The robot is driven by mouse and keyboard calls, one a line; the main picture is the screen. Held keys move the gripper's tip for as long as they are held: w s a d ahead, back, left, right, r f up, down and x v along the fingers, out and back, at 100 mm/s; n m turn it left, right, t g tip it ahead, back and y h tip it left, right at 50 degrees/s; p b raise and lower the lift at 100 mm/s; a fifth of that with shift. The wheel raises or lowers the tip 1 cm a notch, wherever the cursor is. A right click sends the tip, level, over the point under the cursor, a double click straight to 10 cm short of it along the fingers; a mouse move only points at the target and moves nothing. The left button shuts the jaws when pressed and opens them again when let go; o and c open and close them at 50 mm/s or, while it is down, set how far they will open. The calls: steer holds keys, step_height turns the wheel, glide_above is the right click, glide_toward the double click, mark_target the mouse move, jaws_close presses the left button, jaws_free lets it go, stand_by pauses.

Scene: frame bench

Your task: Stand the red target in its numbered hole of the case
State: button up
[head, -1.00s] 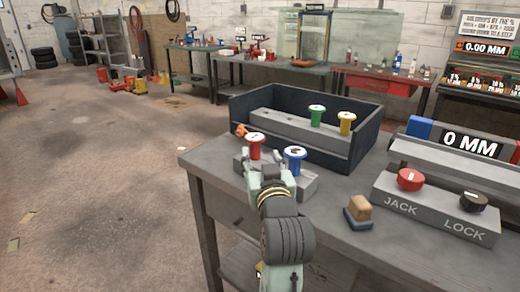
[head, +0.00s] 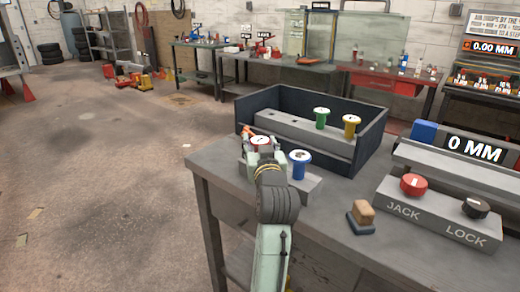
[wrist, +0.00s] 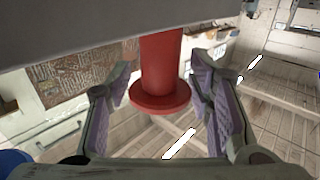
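The red target (head: 261,140) is a spool shape with a white, marked top. It stands at the left end of the grey block (head: 307,191) at the bench's front. In the wrist view the red target (wrist: 162,70) shows between my fingers, its stem meeting the grey surface above. My gripper (wrist: 160,100) is open around it, with gaps at both sides. My gripper (head: 262,152) partly hides the target in the head view. The dark case (head: 370,140) stands behind, its grey strip holding the green target (head: 321,117) and yellow target (head: 351,125); empty holes show at its left.
The blue target (head: 299,164) stands close right of the red one, in the same block. An orange item (head: 247,130) lies by the case's left corner. A brown-topped block (head: 363,213) and the JACK and LOCK panel (head: 436,213) are to the right.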

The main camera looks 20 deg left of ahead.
steer(key=c, duration=0.8)
